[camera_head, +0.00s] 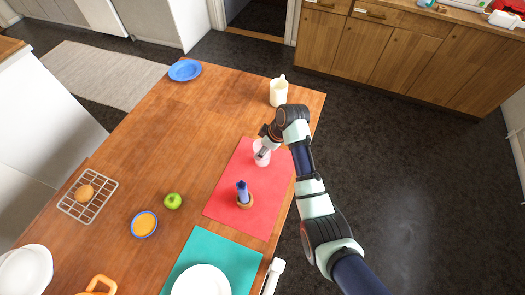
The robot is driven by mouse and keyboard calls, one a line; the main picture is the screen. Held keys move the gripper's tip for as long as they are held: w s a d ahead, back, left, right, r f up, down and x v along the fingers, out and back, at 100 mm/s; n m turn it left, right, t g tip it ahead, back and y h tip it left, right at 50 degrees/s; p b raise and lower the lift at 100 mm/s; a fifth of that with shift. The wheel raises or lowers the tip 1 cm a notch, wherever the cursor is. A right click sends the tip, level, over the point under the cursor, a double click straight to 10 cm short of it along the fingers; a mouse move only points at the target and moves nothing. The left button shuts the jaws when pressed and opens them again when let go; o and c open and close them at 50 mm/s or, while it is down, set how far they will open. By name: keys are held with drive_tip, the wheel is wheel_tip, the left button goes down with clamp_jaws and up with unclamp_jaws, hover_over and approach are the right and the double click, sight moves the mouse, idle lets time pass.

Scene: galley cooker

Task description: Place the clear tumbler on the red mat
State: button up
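The red mat (225,198) lies on the wooden table near its right edge. The clear tumbler (262,158) is at the far part of the red mat, directly under my gripper (262,149). The fingers are at the tumbler's upper part. At this size I cannot tell whether they are closed on it, nor whether its base touches the mat.
A blue item in a brown holder (244,195) stands on the mat's near half. A cream pitcher (278,92) stands beyond the mat. A teal mat (245,262) with a white plate (202,282) lies nearer. A green apple (173,201) is left. The table's middle is clear.

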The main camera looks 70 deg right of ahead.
drive_tip(key=shift+f, duration=0.85)
drive_tip(key=shift+f, duration=0.15)
drive_tip(key=o, duration=1.4)
drive_tip(key=shift+o, duration=0.2)
drive_tip(key=p+v, duration=0.3)
drive_tip(key=v, duration=0.9)
drive_tip(key=shift+p, duration=0.3)
